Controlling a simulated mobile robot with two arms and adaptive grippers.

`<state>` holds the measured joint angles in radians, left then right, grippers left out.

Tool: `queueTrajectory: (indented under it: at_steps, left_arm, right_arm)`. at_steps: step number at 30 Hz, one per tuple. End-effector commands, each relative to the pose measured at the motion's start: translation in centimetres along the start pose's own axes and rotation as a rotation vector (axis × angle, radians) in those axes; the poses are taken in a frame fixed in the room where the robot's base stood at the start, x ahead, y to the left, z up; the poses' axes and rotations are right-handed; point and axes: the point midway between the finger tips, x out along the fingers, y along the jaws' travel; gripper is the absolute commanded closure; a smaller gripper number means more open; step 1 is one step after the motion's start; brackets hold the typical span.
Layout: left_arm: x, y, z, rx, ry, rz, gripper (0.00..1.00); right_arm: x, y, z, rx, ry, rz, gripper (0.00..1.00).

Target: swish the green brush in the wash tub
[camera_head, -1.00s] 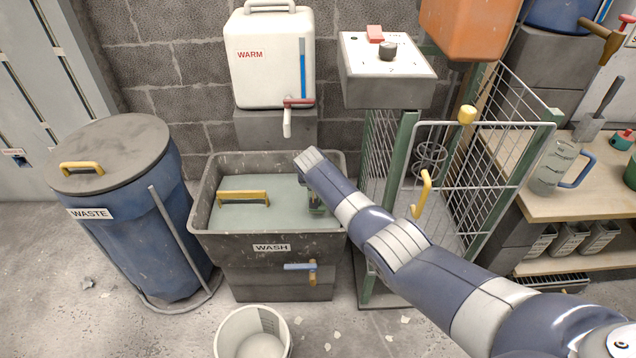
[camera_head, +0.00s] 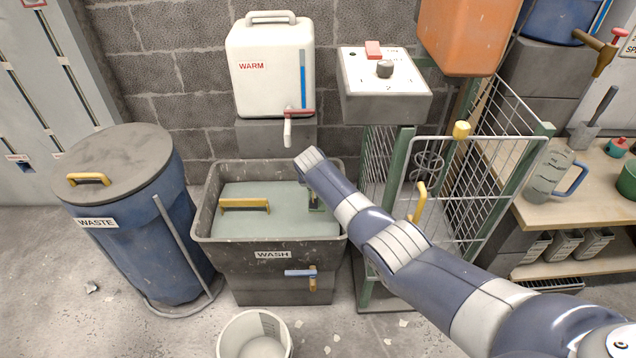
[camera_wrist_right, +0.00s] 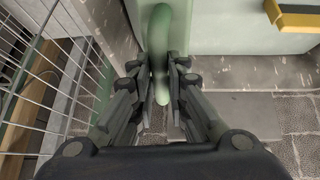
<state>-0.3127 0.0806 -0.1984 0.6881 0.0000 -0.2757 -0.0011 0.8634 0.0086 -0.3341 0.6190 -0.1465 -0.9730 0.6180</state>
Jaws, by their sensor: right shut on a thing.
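The wash tub (camera_head: 270,272) is a dark grey bin labelled WASH against the block wall. A pale green flat surface that looks like a lid (camera_head: 290,222) spans its opening, with a yellow handle (camera_head: 245,204). My right gripper (camera_head: 314,203) is at the tub's back right part, largely hidden behind my own arm in the head view. In the right wrist view the gripper (camera_wrist_right: 162,88) is shut on a curved green handle, the green brush (camera_wrist_right: 160,35). The bristles are not seen, so I cannot tell what they touch. My left gripper is not in view.
A blue waste bin (camera_head: 140,240) stands left of the tub. A wire cage (camera_head: 480,165) and control box (camera_head: 387,100) are at right. A white bucket (camera_head: 228,342) stands on the floor in front.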

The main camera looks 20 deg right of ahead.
Motion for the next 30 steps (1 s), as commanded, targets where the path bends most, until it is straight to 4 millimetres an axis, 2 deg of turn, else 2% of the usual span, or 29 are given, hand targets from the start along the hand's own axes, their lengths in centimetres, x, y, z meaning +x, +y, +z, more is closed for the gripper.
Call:
queueTrajectory:
  at_steps: [1,5,15,19,30]
  left_arm:
    - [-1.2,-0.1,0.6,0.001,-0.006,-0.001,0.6]
    - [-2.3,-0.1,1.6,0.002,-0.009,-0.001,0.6]
    - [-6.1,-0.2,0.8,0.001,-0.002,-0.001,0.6]
    - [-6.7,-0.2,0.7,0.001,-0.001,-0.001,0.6]
    - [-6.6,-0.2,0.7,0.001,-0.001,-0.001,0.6]
  right_arm:
    - [-1.2,0.0,-1.0,0.001,0.003,-0.001,1.0]
    - [-2.4,0.2,-1.8,0.001,0.003,-0.001,1.0]
    - [-5.7,0.5,-4.0,0.001,0.003,-0.001,1.0]
    - [-6.2,0.5,-4.4,0.001,0.002,-0.001,1.0]
    - [-6.1,0.5,-4.4,0.001,0.003,-0.001,1.0]
